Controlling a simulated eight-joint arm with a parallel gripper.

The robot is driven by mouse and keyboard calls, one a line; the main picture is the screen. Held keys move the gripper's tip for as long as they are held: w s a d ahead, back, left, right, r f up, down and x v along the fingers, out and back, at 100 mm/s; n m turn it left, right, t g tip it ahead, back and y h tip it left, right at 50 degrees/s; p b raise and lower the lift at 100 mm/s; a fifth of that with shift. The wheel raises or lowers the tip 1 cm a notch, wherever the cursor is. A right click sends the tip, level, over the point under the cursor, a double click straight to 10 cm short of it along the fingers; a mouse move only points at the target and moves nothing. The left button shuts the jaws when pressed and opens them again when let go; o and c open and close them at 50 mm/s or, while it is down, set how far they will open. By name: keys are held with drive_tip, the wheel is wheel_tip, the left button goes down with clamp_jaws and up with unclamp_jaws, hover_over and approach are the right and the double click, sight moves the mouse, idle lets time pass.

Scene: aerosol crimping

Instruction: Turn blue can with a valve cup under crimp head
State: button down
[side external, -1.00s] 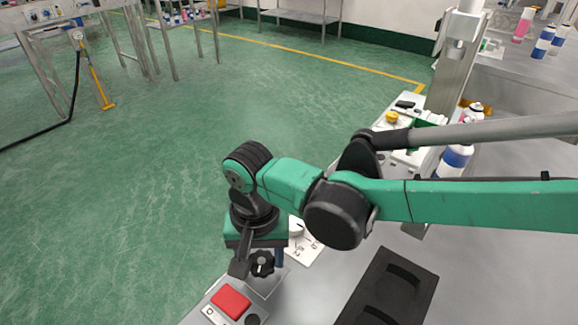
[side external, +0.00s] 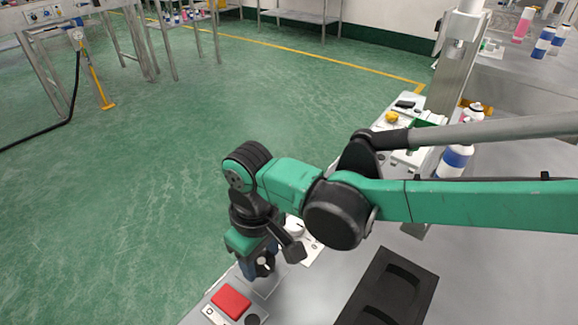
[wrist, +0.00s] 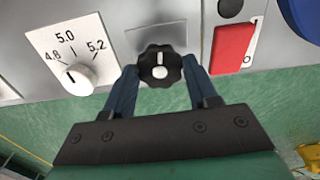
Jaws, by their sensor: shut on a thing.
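My gripper (wrist: 160,82) is closed around a black lobed knob with a white mark (wrist: 160,62) on the grey panel, one blue finger on each side. In the side external view my gripper (side external: 258,265) is low at the bench's front edge, with the knob partly hidden behind it. A white can with a blue band (side external: 455,160) stands upright on the bench behind my arm, partly covered by it. It is well away from my gripper. A metal head (side external: 456,48) on a steel column, perhaps the crimp head, stands behind it. I cannot make out a valve cup.
A red button (wrist: 228,48) is right of the knob, and a white dial marked 4.8 to 5.2 (wrist: 80,72) is left. A black tray with recesses (side external: 395,285) lies on the bench. Several other cans, such as a blue-banded one (side external: 543,42), stand at the back right.

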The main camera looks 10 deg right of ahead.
sight(262, 261)
drive_tip(key=shift+n, duration=0.9)
drive_tip(key=shift+c, duration=1.2)
unclamp_jaws()
drive_tip(key=shift+r, duration=0.1)
drive_tip(key=shift+r, duration=2.75)
